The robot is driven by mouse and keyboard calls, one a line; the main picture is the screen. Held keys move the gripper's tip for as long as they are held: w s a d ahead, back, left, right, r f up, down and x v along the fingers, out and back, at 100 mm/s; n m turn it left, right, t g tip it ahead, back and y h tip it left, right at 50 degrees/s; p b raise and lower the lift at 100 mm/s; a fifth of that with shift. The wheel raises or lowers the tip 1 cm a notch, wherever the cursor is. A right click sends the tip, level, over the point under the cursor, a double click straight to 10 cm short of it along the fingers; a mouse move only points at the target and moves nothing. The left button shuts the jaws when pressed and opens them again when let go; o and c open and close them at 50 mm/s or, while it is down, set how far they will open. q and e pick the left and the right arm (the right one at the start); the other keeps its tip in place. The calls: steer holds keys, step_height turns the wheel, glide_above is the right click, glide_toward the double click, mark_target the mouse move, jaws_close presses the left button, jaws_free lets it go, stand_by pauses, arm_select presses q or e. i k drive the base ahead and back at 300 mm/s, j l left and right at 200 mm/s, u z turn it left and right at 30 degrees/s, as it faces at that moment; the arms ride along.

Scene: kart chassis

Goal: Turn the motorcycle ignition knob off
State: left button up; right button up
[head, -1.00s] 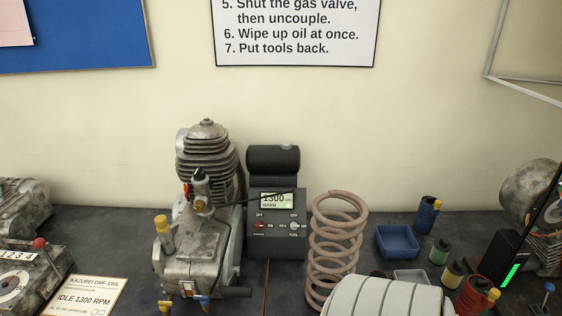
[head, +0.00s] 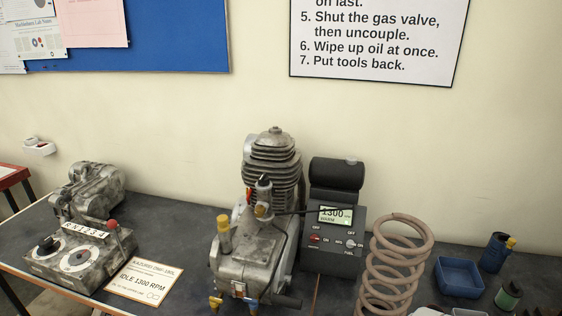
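A dark grey control box (head: 335,261) stands on the bench right of the engine (head: 262,210). Its lit display (head: 335,215) reads 1300 and WARM. Below the display, a small red knob (head: 315,239) sits at the left of the panel, with OFF and ON marks around it. A pale grey knob (head: 351,243) sits at the right of the panel. Which of the two is the ignition knob I cannot read from the labels, and their exact pointing is too small to tell. Neither of my grippers shows in the head view.
A rusty coil spring (head: 400,265) stands close to the box's right. Farther right are a blue tray (head: 460,278) and small bottles. At left are a gear unit (head: 80,250) with two dials and a placard (head: 145,281) reading IDLE 1300 RPM.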

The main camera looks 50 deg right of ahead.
mark_target(314, 238)
steer(key=z, duration=1.9)
